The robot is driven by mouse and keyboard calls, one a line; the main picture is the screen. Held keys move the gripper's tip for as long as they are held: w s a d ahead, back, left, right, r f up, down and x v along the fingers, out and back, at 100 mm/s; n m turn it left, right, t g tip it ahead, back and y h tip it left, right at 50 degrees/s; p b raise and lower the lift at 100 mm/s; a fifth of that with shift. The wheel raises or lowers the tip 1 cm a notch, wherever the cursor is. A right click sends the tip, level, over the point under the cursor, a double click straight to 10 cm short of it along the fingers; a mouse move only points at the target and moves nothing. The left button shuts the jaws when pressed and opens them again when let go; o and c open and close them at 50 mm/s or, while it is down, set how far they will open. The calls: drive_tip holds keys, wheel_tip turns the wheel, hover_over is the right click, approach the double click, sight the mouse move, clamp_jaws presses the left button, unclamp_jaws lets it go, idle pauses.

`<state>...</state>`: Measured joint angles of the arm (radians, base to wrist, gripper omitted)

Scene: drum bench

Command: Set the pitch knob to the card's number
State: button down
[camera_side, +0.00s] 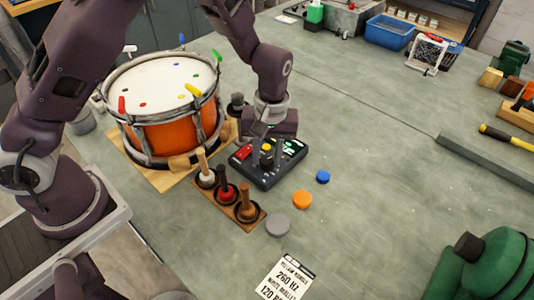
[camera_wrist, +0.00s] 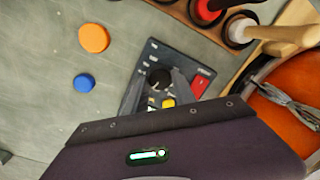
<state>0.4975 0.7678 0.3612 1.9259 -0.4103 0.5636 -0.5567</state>
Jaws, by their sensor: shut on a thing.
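A dark control box (camera_side: 270,170) lies on the bench beside the drum and also shows in the wrist view (camera_wrist: 150,50). It carries a black knob (camera_wrist: 159,77), a small yellow knob (camera_wrist: 168,102) and a red part (camera_wrist: 201,83). My gripper (camera_wrist: 160,82) points down over the box, its fingers shut around the black knob. The knob's labels and pointer are too small to read. The printed card (camera_side: 287,279) lies at the front; "260 Hz", "WHITE MALLET" and a cut-off "120" line are legible. In the side view my gripper (camera_side: 266,145) partly covers the box.
An orange drum (camera_side: 168,136) stands left of the box. A wooden rack (camera_side: 245,222) holds several mallets in front. Blue (camera_side: 323,177), orange (camera_side: 302,200) and grey (camera_side: 277,225) discs lie nearby. A green object (camera_side: 490,265) stands front right. The bench to the right is mostly clear.

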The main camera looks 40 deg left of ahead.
sight(269, 160)
drive_tip(key=shift+m, duration=2.6)
drive_tip(key=c, duration=1)
unclamp_jaws()
drive_tip(key=shift+c, duration=0.2)
drive_tip(key=r, duration=0.7)
drive_tip(key=shift+d+r, duration=0.1)
drive_tip(key=shift+d, duration=0.15)
